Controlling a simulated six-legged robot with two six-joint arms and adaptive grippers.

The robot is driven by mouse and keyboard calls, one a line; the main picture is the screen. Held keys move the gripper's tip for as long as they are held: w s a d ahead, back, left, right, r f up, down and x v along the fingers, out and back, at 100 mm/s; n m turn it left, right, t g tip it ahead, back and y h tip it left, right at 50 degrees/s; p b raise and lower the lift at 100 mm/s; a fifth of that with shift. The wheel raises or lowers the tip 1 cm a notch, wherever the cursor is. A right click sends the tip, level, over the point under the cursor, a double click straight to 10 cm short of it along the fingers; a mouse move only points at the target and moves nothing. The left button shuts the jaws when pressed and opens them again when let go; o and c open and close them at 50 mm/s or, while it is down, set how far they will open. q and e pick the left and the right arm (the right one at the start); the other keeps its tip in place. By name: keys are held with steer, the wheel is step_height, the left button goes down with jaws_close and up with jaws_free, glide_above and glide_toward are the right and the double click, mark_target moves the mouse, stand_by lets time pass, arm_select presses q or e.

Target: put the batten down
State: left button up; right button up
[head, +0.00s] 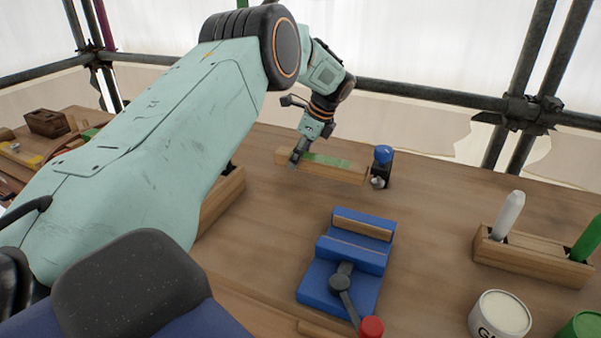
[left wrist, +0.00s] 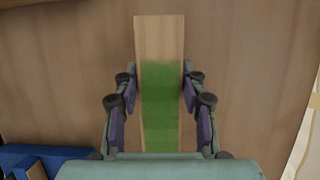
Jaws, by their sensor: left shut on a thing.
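The batten (head: 336,169) is a light wooden strip with a green patch on its upper face. In the head view it lies along the back of the bench, close to the blue-knobbed black device. My left gripper (head: 297,157) is shut on it near its left end. In the left wrist view the batten (left wrist: 158,45) runs up between the two fingers of the left gripper (left wrist: 159,92), with the green part between them. I cannot tell whether its underside touches the bench. My right gripper is not in view.
A blue vise (head: 318,282) with a red-ended handle stands front centre. A black device with a blue knob (head: 383,155) stands at the batten's right end. A wooden holder (head: 530,262) with white and green sticks and a white tin (head: 499,316) are at right.

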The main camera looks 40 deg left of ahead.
mark_target(300, 168)
arm_select(q)
steer(key=shift+s+f, duration=0.1)
steer(key=shift+f, duration=0.25)
step_height(300, 168, down, 3)
steer(key=shift+d+f+b, duration=0.1)
steer(key=shift+d+b, duration=0.05)
steer(key=shift+b, duration=0.25)
steer(key=shift+f, duration=0.25)
steer(key=o, duration=1.3)
steer(key=shift+f, duration=0.1)
